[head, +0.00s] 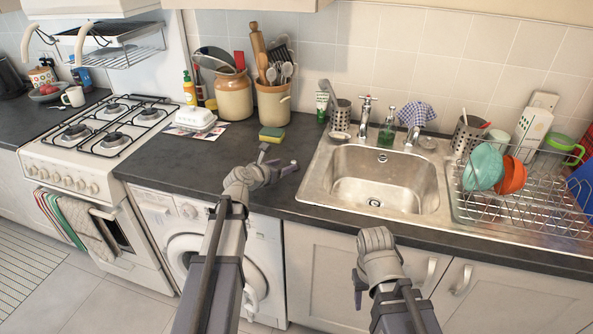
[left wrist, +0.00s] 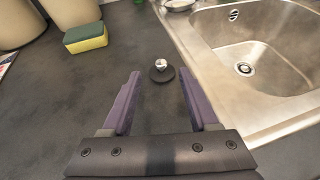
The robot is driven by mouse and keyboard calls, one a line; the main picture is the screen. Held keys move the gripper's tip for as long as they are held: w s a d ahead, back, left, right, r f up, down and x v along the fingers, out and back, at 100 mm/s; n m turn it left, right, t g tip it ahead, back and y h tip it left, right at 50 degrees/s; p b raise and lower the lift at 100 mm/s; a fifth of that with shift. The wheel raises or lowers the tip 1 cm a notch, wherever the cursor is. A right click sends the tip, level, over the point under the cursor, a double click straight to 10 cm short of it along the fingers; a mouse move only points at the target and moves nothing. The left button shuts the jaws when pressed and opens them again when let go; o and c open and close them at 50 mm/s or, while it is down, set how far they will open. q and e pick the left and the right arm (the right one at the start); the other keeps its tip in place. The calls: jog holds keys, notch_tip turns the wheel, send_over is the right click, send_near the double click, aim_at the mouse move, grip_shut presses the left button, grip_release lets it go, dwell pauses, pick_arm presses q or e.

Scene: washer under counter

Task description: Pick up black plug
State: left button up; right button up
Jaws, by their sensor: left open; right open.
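The black plug (left wrist: 161,71) is a small dark disc with a shiny silver knob. It lies on the dark counter, left of the sink, in the left wrist view. My left gripper (left wrist: 158,73) is open above the counter, with the plug between its purple fingertips and nothing gripped. In the head view my left gripper (head: 279,157) reaches over the counter, and I cannot clearly make out the plug beside it. My right gripper (head: 366,284) is open and empty in front of the cabinet doors, below the counter edge.
The steel sink (head: 323,183) is right of the plug. A green and yellow sponge (head: 271,135) lies behind my left gripper. Utensil crocks (head: 234,97) stand at the wall. A dish rack (head: 520,213) is at the right, a gas stove (head: 100,135) at the left.

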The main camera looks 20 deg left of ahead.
aim_at(293, 162)
pick_arm(q)
jog(key=shift+b+x, duration=1.05)
jog(key=shift+x, duration=2.35)
grip_shut()
